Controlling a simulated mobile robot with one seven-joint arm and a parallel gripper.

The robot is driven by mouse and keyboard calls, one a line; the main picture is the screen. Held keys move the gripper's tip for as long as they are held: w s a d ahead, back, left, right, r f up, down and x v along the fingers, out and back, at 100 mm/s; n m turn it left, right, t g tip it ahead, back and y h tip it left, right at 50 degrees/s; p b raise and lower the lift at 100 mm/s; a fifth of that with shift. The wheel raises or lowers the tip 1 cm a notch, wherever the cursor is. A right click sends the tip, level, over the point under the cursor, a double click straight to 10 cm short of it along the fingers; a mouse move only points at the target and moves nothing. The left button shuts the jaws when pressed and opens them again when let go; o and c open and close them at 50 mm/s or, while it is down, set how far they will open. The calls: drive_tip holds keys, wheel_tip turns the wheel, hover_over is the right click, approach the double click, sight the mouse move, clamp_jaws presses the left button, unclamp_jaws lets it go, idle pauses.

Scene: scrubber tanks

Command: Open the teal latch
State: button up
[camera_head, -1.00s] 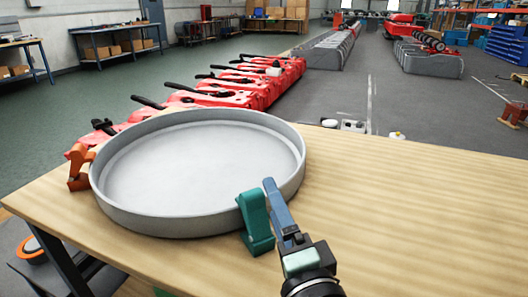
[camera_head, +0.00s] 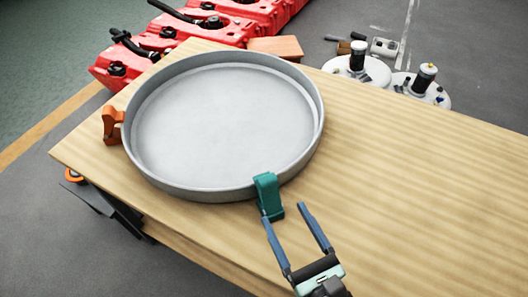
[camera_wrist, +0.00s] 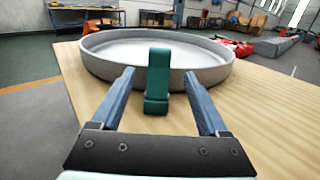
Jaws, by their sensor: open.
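The teal latch (camera_head: 267,196) stands at the near right rim of a round grey pan (camera_head: 222,125) on the wooden table. In the wrist view the teal latch (camera_wrist: 158,80) is upright, centred ahead between my fingers, with the pan (camera_wrist: 200,60) behind it. My gripper (camera_head: 287,218) is open and empty, on the near side of the latch. Its left fingertip is close to the latch's base in the head view; I cannot tell whether they touch. In the wrist view my gripper (camera_wrist: 160,85) has one blue finger on each side of the latch.
An orange latch (camera_head: 112,126) stands at the pan's left rim. The wooden table (camera_head: 400,170) is clear to the right. Red machines (camera_head: 215,30) stand beyond the table, and white round parts (camera_head: 357,68) lie on the floor behind.

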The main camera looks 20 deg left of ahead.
sight(261, 175)
drive_tip(key=x, duration=1.2)
drive_tip(key=shift+a, duration=0.1)
clamp_jaws()
drive_tip(key=shift+b, duration=0.3)
idle(0.8)
